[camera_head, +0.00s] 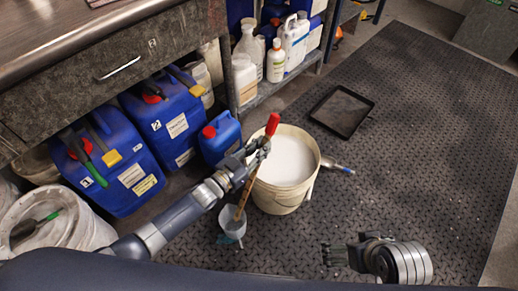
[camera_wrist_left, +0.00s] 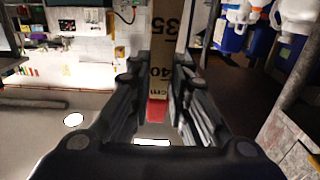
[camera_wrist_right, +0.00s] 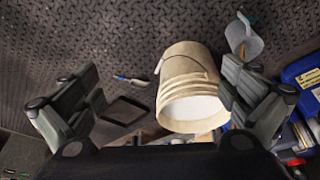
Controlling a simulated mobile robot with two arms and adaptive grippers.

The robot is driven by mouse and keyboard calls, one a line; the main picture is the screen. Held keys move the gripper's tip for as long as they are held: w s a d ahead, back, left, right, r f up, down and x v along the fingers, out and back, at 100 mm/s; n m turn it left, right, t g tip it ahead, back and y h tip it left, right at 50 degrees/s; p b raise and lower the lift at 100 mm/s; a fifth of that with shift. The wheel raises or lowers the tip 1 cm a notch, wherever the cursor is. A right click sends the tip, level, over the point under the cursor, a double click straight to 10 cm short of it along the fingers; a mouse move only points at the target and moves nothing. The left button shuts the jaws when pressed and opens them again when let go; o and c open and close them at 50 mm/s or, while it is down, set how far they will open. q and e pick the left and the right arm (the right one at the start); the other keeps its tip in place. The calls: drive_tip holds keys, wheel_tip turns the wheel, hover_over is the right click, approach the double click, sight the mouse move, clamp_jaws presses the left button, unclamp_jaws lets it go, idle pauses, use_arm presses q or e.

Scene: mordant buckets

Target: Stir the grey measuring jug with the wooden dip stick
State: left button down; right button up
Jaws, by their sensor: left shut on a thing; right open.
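The wooden dip stick (camera_head: 243,203) has a red end (camera_head: 272,124) at its top. My left gripper (camera_head: 260,147) is shut on it just below the red end. In the left wrist view the stick (camera_wrist_left: 157,75) shows printed numbers and its red end between the fingers (camera_wrist_left: 161,60). The stick slants down, and its lower end goes into the mouth of the grey measuring jug (camera_head: 232,225); its tip is hidden. The jug stands on the floor and also shows in the right wrist view (camera_wrist_right: 243,40). My right gripper (camera_head: 345,253) is open and empty, right of the jug; its fingers spread in its wrist view (camera_wrist_right: 160,80).
A cream bucket (camera_head: 282,198) with white contents stands close right of the jug. A brush-like tool (camera_head: 337,165) and a black tray (camera_head: 342,110) lie beyond it. Blue canisters (camera_head: 170,118) and a white tub (camera_head: 75,225) stand left. The patterned floor at right is clear.

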sight(267, 133)
use_arm(q)
drive_tip(key=shift+w+d+r+p, duration=0.15)
drive_tip(key=shift+r+p, duration=0.1)
drive_tip(key=shift+r, duration=0.25)
drive_tip(key=shift+w+d+r+p, duration=0.1)
drive_tip(key=shift+w+r+p, duration=0.1)
drive_tip(key=shift+r, duration=0.5)
drive_tip(key=shift+w+d+r+p, duration=0.2)
drive_tip(key=shift+w+r+p, duration=0.05)
drive_tip(key=shift+r+p, duration=0.25)
drive_tip(key=shift+w+d+r+p, duration=0.2)
drive_tip(key=shift+r+p, duration=0.2)
drive_tip(key=shift+r, duration=0.2)
use_arm(e)
drive_tip(key=shift+g, duration=0.3)
drive_tip(key=shift+x, duration=2.05)
drive_tip(key=shift+s, duration=0.15)
